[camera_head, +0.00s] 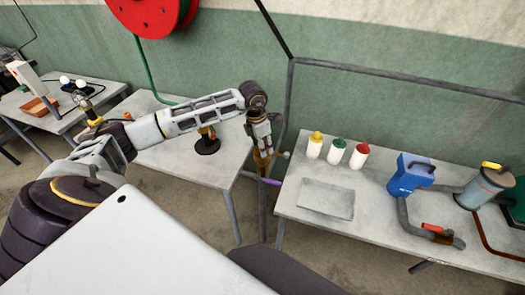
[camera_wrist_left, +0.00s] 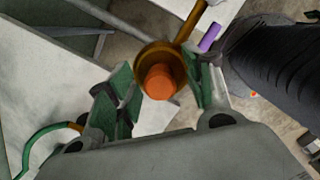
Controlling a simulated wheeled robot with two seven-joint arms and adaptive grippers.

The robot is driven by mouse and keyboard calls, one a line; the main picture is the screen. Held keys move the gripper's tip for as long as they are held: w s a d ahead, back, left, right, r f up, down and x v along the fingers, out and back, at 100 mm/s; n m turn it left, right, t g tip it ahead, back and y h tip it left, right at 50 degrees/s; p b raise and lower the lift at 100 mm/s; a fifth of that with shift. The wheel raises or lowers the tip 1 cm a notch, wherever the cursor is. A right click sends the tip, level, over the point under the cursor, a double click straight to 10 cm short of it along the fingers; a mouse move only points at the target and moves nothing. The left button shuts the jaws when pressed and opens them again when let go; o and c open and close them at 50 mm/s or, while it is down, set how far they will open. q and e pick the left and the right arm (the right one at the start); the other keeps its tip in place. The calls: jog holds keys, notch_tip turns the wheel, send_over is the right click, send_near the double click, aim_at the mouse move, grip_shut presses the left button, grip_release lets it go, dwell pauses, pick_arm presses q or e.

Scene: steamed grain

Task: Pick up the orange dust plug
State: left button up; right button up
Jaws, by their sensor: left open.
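The orange dust plug (camera_wrist_left: 160,82) sits in the middle of a brass-coloured round fitting (camera_wrist_left: 183,60) in the left wrist view. My left gripper (camera_wrist_left: 163,88) is open, with one green-padded finger on each side of the plug and fitting. I cannot tell whether either finger touches them. In the head view my left gripper (camera_head: 260,135) points down at the brass-coloured fitting (camera_head: 263,162), in the gap between two tables. The plug itself is hidden or too small to make out there. My right gripper is not in view.
A purple handle (camera_head: 270,181) sits just below the fitting. The right table (camera_head: 375,218) holds a shallow tray (camera_head: 326,199), three capped bottles (camera_head: 336,151) and a blue device (camera_head: 410,175). The middle table (camera_head: 165,150) carries a dark round-based stand (camera_head: 207,145).

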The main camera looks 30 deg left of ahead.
pick_arm(q)
grip_shut()
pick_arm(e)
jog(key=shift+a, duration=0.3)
pick_arm(q)
jog(key=shift+r, duration=0.1)
jog(key=shift+w+r, duration=0.1)
jog(key=shift+r, duration=0.4)
notch_tip(320, 180, up, 7)
jog(key=shift+f+b, duration=0.1)
jog(key=shift+b, duration=0.6)
jog(key=shift+r, duration=1.05)
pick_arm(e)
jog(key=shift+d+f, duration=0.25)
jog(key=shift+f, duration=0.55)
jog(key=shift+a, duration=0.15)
